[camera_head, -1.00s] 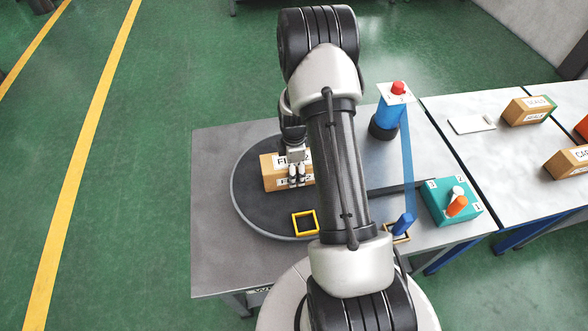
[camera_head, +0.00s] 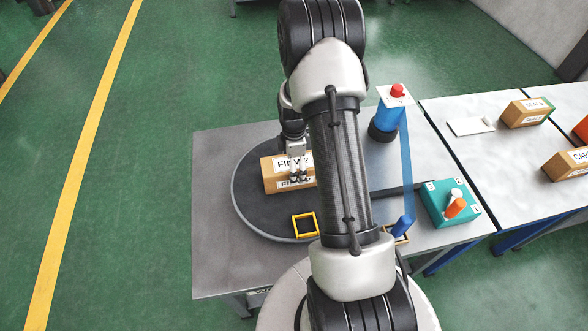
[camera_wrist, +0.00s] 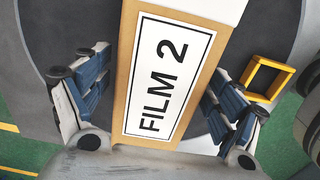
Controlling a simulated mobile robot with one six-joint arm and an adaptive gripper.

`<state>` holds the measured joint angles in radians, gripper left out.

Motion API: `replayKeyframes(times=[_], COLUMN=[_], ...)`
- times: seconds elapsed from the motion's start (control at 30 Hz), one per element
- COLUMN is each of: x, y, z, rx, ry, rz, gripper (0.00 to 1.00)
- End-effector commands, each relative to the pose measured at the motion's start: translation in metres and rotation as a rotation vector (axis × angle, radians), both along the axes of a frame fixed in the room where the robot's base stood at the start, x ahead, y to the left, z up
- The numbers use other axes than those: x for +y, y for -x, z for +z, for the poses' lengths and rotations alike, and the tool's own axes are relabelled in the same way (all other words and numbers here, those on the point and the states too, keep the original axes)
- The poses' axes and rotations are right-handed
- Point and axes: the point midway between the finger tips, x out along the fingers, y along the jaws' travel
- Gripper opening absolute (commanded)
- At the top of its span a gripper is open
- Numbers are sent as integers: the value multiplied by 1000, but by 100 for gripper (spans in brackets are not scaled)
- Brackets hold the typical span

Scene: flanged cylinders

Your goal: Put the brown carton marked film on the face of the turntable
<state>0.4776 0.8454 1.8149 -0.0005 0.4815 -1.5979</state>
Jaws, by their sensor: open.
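The brown carton marked FILM 2 (camera_head: 272,178) is on the dark round face of the turntable (camera_head: 258,214), toward its back. Its white label (camera_wrist: 168,85) fills the middle of the wrist view. My gripper (camera_head: 299,177) is at the carton, partly covering the label in the head view. In the wrist view my gripper (camera_wrist: 158,88) is open, one finger on each side of the carton, with gaps showing beside it. The arm hides the right part of the turntable.
A yellow square frame (camera_head: 293,226) lies on the turntable in front of the carton. A blue post with a red button (camera_head: 398,91) and a teal block (camera_head: 441,210) stand to the right. More cartons (camera_head: 522,113) are on the right-hand table.

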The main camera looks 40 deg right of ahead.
Motion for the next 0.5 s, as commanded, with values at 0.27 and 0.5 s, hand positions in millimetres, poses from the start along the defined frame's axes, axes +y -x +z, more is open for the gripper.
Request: replayKeyframes(times=[0.27,0.5], x=[0,1], y=[-1,-1], z=[62,87], rx=[-3,-4], ry=[1,2], rz=[0,-5], gripper=[86,86])
